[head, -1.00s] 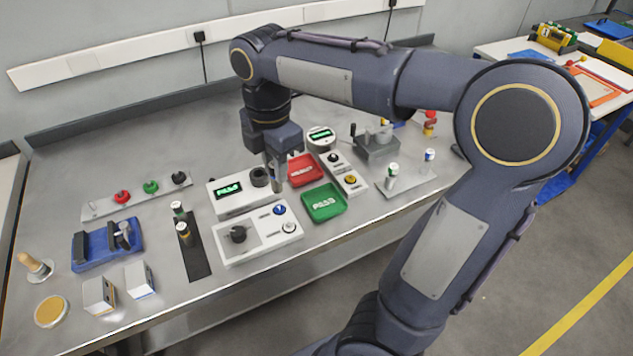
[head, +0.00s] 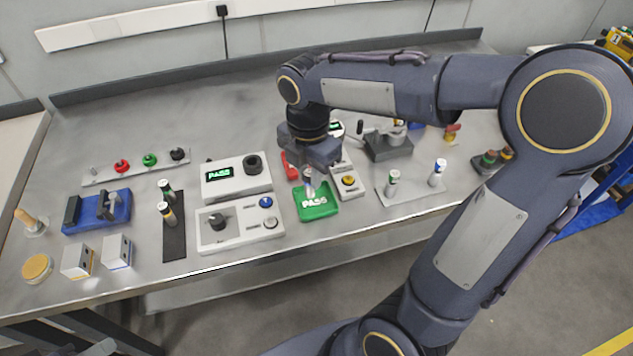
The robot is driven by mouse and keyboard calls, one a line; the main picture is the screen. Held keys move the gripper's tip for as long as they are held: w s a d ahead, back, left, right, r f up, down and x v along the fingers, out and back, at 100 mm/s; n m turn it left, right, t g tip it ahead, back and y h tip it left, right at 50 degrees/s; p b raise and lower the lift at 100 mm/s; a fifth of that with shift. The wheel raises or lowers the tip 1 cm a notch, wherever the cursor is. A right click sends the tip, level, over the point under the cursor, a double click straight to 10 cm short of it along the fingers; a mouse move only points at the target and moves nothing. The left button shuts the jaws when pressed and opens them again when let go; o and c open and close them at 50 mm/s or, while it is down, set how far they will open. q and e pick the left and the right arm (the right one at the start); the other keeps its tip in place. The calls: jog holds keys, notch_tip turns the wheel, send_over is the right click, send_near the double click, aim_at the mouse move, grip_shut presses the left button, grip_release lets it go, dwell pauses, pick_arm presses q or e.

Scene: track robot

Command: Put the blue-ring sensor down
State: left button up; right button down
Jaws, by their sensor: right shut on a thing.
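My right gripper (head: 308,174) is shut on a small silver sensor (head: 309,187), which I take to be the blue-ring sensor. Its ring is too small and too covered by the fingers to make out clearly. The gripper points down, with the sensor over the back part of the green PASS tray (head: 318,211). I cannot tell whether the sensor touches the tray floor. The red tray (head: 290,166) behind is partly hidden by the gripper. My left gripper is not in view.
A tester (head: 236,190) with a lit PASS display and a control box (head: 240,235) stand left of the green tray. A small box with a yellow button (head: 348,181) is close on the right. A plate (head: 411,194) further right bears two upright sensors.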

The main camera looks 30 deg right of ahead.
jog(key=shift+w+d+f, duration=0.4)
jog(key=shift+d+f, duration=0.05)
jog(key=shift+f, duration=0.8)
jog(key=shift+w+d+f, duration=0.45)
jog(key=shift+f, duration=0.8)
jog(key=shift+w+d+f, duration=0.4)
jog(key=shift+d+f, duration=0.05)
jog(key=shift+f, duration=0.8)
jog(key=shift+f+b, duration=0.15)
jog(key=shift+b, duration=0.2)
jog(key=c, duration=1.3)
grip_release()
